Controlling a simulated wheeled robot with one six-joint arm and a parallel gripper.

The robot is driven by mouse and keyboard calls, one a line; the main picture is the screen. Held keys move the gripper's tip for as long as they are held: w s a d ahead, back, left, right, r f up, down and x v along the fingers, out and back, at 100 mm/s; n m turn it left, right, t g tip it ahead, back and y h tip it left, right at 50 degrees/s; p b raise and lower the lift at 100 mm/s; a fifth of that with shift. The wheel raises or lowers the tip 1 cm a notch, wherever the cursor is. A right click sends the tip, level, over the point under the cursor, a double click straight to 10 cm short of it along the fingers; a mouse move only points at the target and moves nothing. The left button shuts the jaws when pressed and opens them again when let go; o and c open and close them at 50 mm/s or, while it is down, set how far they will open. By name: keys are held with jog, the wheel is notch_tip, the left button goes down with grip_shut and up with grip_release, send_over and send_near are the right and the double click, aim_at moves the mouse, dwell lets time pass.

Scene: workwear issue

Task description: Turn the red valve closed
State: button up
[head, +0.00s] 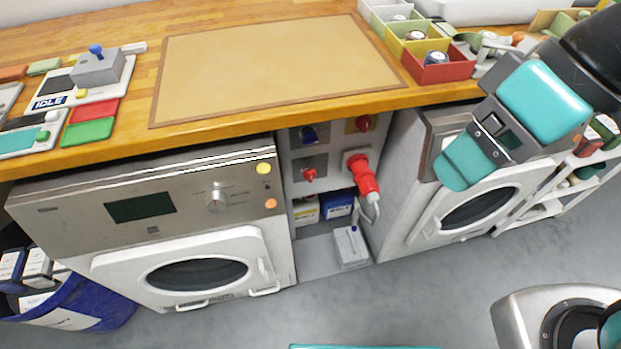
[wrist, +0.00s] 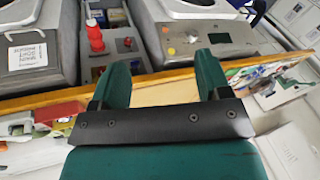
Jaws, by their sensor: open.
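In the head view, a panel (head: 330,150) between the two washing machines carries a small red valve-like handle (head: 309,174) at lower left and a red knob (head: 363,123) at upper right. I cannot tell for sure which is the red valve. The lower red handle also shows in the wrist view (wrist: 128,42). My gripper (head: 463,168) is open and empty, in front of the right-hand machine, to the right of the panel and apart from it. Its two teal fingers also show spread in the wrist view (wrist: 163,65).
A large red plug (head: 362,175) sticks out beside the lower handle. A blue knob (head: 308,134) is above it. The wooden worktop (head: 420,96) overhangs the panel. Washing machines (head: 150,215) flank it.

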aim_at(311, 179)
jog(key=w+f+n+t+h+b, duration=0.2)
jog(key=w+f+n+t+b, duration=0.4)
jog(key=f+b, duration=0.75)
jog(key=w+f+n+t+h+b, duration=0.15)
jog(key=w+f+n+b, duration=0.4)
jog(key=f+b, duration=0.85)
jog(key=w+f+n+t+h+b, duration=0.3)
jog(key=w+f+b, duration=0.5)
jog(key=f+b, duration=0.6)
jog(key=a+f+n+t+y+b, duration=0.7)
jog(key=a+f+n+b, duration=0.6)
jog(key=n, duration=0.4)
jog(key=shift+n, duration=0.25)
jog(key=p+x, duration=0.3)
jog(key=p, duration=0.1)
jog(key=r+p+x, duration=0.1)
jog(key=p+x, duration=0.3)
jog(key=r+p+x, duration=0.1)
jog(key=p+x, duration=0.3)
jog(key=shift+w+d, duration=0.1)
jog(key=shift+d, duration=0.05)
jog(key=x, duration=0.3)
jog(key=f+x, duration=0.1)
jog(key=x, duration=0.1)
jog(key=shift+w+a, duration=0.25)
